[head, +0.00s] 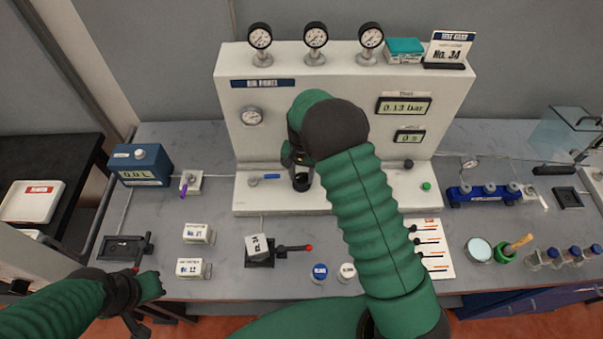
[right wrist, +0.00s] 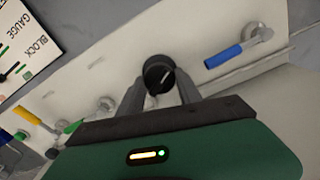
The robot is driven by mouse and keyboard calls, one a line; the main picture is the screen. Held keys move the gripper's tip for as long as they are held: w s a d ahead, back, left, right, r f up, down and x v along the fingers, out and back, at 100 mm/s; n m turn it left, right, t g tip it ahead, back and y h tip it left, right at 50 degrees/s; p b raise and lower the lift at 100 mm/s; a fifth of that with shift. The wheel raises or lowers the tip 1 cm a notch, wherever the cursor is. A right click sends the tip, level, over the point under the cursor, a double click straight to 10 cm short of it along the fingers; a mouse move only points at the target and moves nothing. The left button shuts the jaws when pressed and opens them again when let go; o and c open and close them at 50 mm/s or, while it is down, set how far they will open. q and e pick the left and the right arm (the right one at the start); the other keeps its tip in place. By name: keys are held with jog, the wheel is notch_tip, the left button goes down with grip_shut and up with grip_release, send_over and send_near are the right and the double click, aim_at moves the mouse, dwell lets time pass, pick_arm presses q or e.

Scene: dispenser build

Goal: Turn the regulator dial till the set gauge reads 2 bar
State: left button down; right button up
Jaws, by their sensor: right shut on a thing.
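The black regulator dial (right wrist: 159,73) with a pale pointer mark sits between my right gripper's fingers in the right wrist view. My right gripper (head: 301,170) is shut on it at the foot of the white panel (head: 445,92). My arm covers part of the panel. A digital display (head: 404,106) reads 0.13 bar. I cannot tell which one is the set gauge. My left gripper (head: 148,288) is low at the left, away from the panel; its jaws are unclear.
A blue-handled valve (right wrist: 224,57) is beside the dial. Several round gauges (head: 316,36) stand on top of the panel. Small bottles and a blue rack (head: 484,195) are at the right.

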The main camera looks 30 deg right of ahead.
aim_at(301, 175)
jog(key=m+p, duration=0.1)
jog(key=m, duration=0.4)
jog(key=shift+r+m, duration=0.15)
jog(key=shift+m, duration=0.15)
jog(key=m, duration=0.4)
jog(key=shift+w+m+p, duration=0.1)
jog(key=shift+m+p, duration=0.3)
jog(key=o, duration=1.2)
jog(key=shift+c, duration=0.2)
jog(key=shift+o, duration=1)
jog(key=shift+a, duration=0.1)
notch_tip(301, 175, up, 17)
jog(key=b, duration=0.2)
jog(key=shift+b, duration=0.4)
jog(key=shift+f, duration=0.25)
